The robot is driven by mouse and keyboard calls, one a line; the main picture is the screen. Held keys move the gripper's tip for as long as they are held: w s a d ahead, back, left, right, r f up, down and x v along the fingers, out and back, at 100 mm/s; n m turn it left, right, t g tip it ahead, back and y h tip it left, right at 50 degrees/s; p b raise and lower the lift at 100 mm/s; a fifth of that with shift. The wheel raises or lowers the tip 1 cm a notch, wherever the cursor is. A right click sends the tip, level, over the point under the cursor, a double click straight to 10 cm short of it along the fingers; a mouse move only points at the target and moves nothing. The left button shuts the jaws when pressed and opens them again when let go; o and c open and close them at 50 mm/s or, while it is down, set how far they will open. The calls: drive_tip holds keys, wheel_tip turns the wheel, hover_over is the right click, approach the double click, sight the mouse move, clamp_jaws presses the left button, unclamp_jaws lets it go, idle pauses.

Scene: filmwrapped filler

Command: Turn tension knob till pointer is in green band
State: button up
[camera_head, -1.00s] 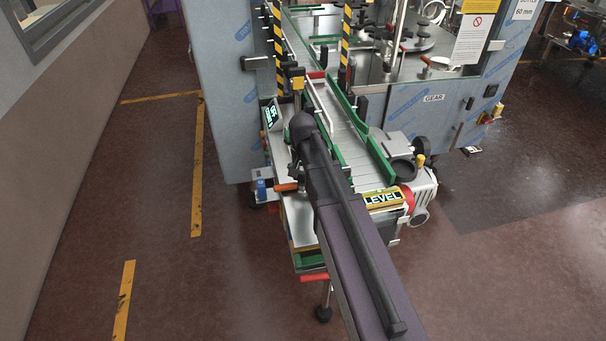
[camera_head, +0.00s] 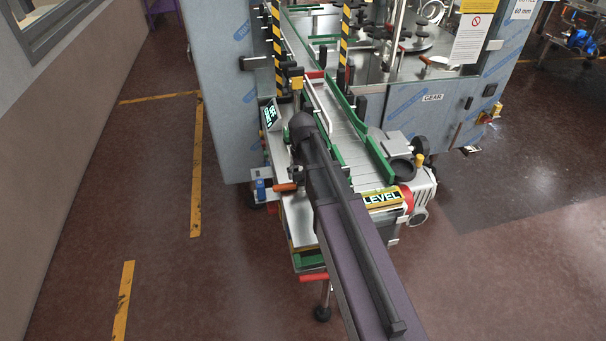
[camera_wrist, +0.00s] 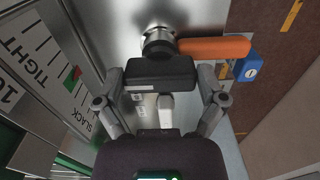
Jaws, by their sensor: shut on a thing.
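In the wrist view my gripper (camera_wrist: 162,84) has its two fingers against the ends of a dark block-shaped knob (camera_wrist: 160,70), shut on it. A metal hub (camera_wrist: 158,40) sits just beyond the knob. A pale scale plate (camera_wrist: 40,50) at the left reads TIGHT and SLACK. Its small green band (camera_wrist: 69,85) lies between these words, with a red pointer (camera_wrist: 75,72) beside or overlapping its edge; I cannot tell exactly which.
An orange handle (camera_wrist: 215,47) sticks out right of the hub, close to the knob, with a blue padlock-like block (camera_wrist: 247,68) beyond it. The conveyor (camera_head: 340,115) has green rails. A small lit display (camera_head: 270,115) stands at its left side. Floor to the left is open.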

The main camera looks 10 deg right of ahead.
drive_tip(key=shift+s, duration=0.1)
drive_tip(key=o, duration=0.8)
drive_tip(key=shift+m, duration=0.4)
